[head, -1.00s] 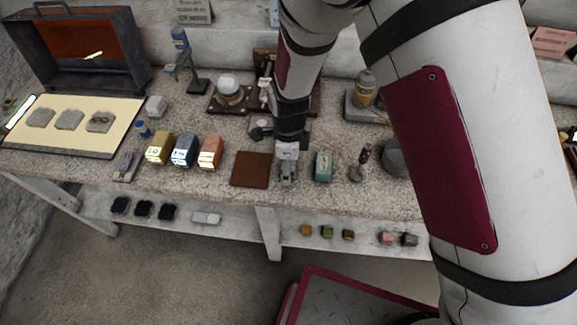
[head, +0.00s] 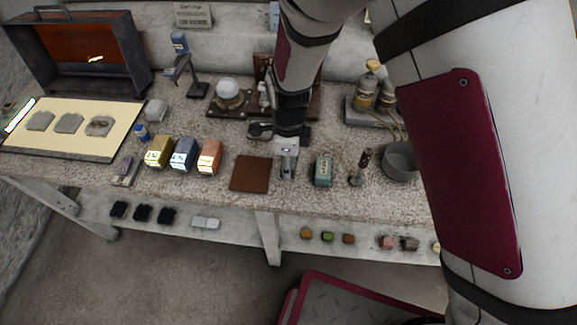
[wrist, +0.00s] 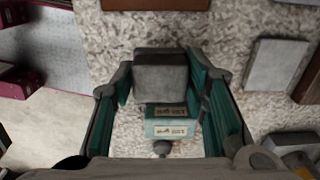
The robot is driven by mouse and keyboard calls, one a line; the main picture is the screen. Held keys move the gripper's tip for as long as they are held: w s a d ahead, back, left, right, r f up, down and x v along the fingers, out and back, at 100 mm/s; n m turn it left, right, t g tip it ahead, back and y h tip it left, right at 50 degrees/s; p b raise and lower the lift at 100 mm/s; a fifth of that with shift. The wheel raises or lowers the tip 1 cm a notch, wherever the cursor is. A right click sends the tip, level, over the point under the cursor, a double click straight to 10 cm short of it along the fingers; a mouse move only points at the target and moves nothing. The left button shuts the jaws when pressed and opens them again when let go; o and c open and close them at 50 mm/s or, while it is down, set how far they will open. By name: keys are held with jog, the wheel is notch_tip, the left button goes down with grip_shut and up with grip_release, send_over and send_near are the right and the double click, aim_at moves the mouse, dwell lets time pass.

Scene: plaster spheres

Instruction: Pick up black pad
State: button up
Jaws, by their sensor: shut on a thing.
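My gripper (wrist: 162,95) has its teal-lined fingers closed on the two sides of a dark grey block (wrist: 160,72). I cannot tell whether this block is a black pad. In the head view my gripper (head: 287,172) is low over the bench between a brown square board (head: 250,173) and a teal box (head: 323,171). Three black pads (head: 118,209), (head: 142,212), (head: 166,215) lie in a row on the lower shelf, far left of my gripper.
Yellow, blue and orange boxes (head: 210,157) stand left of the brown board. A metal cup (head: 400,160) and a small stand (head: 360,168) are to the right. Small coloured blocks (head: 327,236) lie on the shelf below. The bench's front edge (head: 200,185) overhangs the shelf.

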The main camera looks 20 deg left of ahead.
jog(key=s+d+r, duration=0.1)
jog(key=s+d, duration=0.1)
jog(key=s, duration=0.5)
jog(key=s+d+r, duration=0.1)
jog(key=s, duration=0.7)
jog(key=shift+s+d+p, duration=0.3)
jog(key=shift+d+p, duration=0.1)
jog(key=shift+o, duration=0.6)
jog(key=shift+c, duration=0.7)
jog(key=shift+w, duration=0.1)
